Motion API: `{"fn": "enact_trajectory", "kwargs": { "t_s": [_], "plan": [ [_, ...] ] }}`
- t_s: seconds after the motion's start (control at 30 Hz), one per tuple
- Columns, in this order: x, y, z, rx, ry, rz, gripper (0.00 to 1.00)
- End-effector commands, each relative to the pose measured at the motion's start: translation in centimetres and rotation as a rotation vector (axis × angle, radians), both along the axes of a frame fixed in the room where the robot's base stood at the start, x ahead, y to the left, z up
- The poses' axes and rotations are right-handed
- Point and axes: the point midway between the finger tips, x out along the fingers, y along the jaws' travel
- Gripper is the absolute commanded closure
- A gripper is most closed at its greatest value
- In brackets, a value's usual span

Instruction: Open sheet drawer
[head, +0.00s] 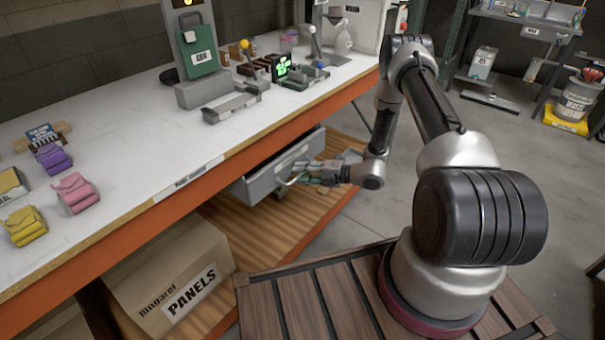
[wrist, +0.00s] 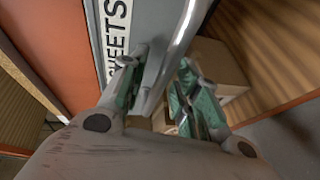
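The grey sheet drawer (head: 264,184) hangs under the front edge of the workbench in the head view. Its front carries a white label reading "SHEETS" (wrist: 116,28) in the wrist view. The drawer front seems to stand a little out from the bench, but how far is hard to tell. A silver bar handle (wrist: 182,42) runs down the drawer front. My gripper (wrist: 160,92) is at the handle, with the bar passing between its green-padded fingers. A gap shows between the bar and the right finger, so it looks open around the handle. It also shows in the head view (head: 306,174).
The white workbench top (head: 130,145) with an orange front beam is just above my gripper. A cardboard box marked "PANELS" (head: 165,275) stands below, left of the drawer. Colored pouches (head: 75,192) lie on the bench. The floor (head: 400,205) right of the drawer is clear.

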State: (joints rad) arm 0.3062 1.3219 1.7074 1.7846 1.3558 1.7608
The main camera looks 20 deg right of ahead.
Motion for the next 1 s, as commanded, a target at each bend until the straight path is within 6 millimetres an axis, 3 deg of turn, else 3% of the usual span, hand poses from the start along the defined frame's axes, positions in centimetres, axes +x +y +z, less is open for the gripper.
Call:
{"fn": "enact_trajectory", "kwargs": {
  "t_s": [0.1,0.27,0.67,0.87,1.0],
  "plan": [
    [0.0,0.0,0.0,0.000,0.000,0.000,0.70],
    [0.0,0.0,0.0,-0.001,-0.001,0.000,0.99],
    [-0.4,-0.4,0.0,-0.001,0.000,-0.001,1.00],
    [-2.5,-1.9,0.0,0.000,0.003,-0.003,1.00],
    [-5.0,-3.8,-0.1,0.001,0.003,-0.005,1.00]
  ]
}}
